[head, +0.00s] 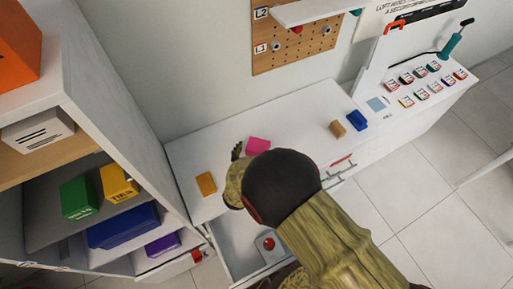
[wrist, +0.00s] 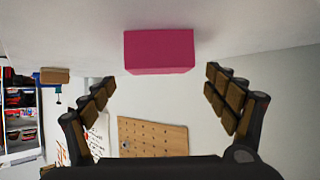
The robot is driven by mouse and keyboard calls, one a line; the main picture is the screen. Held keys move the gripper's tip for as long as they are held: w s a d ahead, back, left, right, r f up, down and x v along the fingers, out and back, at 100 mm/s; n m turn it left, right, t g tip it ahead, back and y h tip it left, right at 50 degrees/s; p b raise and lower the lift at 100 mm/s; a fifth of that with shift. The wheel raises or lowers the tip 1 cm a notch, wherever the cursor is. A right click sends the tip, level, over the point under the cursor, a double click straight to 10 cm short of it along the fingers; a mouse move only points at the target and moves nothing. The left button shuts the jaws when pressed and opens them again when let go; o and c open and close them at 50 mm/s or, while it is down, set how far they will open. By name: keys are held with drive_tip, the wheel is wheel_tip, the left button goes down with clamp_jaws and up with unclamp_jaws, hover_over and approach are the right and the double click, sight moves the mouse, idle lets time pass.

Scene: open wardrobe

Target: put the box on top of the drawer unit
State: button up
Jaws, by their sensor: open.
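A pink box (head: 259,145) lies on the white top of the drawer unit (head: 205,146). In the wrist view, which is upside down, the pink box (wrist: 160,50) rests on the white surface. My gripper (wrist: 160,80) is open and empty, its fingers spread wider than the box. The box shows between the fingers, just beyond their tips, with no contact visible. In the head view my arm hides most of my gripper; a dark fingertip (head: 237,151) shows just left of the pink box. The pictures do not tell which box is meant.
An orange block (head: 206,184), a brown block (head: 338,129) and a blue block (head: 356,120) also lie on the unit. A drawer (head: 231,232) below stands open, holding a grey item with a red button (head: 268,243). A wardrobe with boxes on its shelves (head: 78,198) stands left.

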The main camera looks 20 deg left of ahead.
drive_tip(key=p+v, duration=0.1)
drive_tip(key=v, duration=0.8)
drive_tip(key=shift+s+r, duration=0.2)
drive_tip(key=shift+s, duration=0.15)
drive_tip(key=shift+d, duration=0.1)
drive_tip(key=w+r+m+g+y, duration=0.1)
drive_tip(key=w+r+g+y, duration=0.1)
drive_tip(key=w+r, duration=0.8)
drive_tip(key=d+r+g+y, duration=0.1)
drive_tip(key=d+r, duration=0.3)
drive_tip(key=r, duration=0.3)
drive_tip(key=d+r+g, duration=0.1)
drive_tip(key=d+r, duration=0.3)
drive_tip(key=r, duration=0.3)
drive_tip(key=s+d+r, duration=0.2)
drive_tip(key=d+r, duration=0.4)
drive_tip(key=d, duration=0.3)
drive_tip(key=s+d+r+g+h, duration=0.1)
drive_tip(key=s+d+r+h, duration=0.1)
drive_tip(key=s+d, duration=0.6)
drive_tip(key=s+d+r+m+g+h, duration=0.1)
drive_tip(key=s+d+r+h, duration=0.1)
drive_tip(key=s+d, duration=0.6)
drive_tip(key=d+h, duration=0.1)
drive_tip(key=d, duration=0.6)
drive_tip(key=shift+s, duration=0.15)
